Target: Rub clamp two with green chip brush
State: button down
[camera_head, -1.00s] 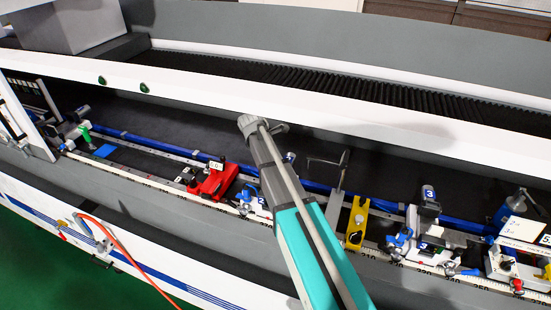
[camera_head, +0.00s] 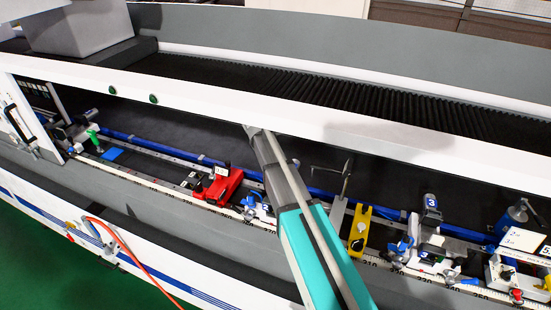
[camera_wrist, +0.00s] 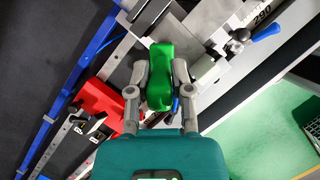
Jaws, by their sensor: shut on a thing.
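My gripper (camera_wrist: 160,85) is shut on the green chip brush (camera_wrist: 159,65) in the wrist view, one finger on each side of its green handle. The bristles are not clearly visible. Clamp two (camera_head: 264,210), a white clamp with blue parts and a number 2, sits on the rail left of my teal and grey arm in the head view. The arm partly covers it. My gripper and the brush do not show in the head view. In the wrist view, grey and white clamp parts lie beyond the brush; I cannot tell whether it touches them.
A red clamp (camera_head: 222,187) is left of clamp two; it also shows in the wrist view (camera_wrist: 102,102). A yellow block (camera_head: 359,230) and clamp three (camera_head: 428,250) are to the right. A long white beam (camera_head: 300,125) crosses above the rail.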

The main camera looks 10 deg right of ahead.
jog(key=shift+r+p, duration=1.1)
jog(key=shift+r, duration=0.25)
jog(key=shift+r+p, duration=1.5)
jog(key=shift+r, duration=0.05)
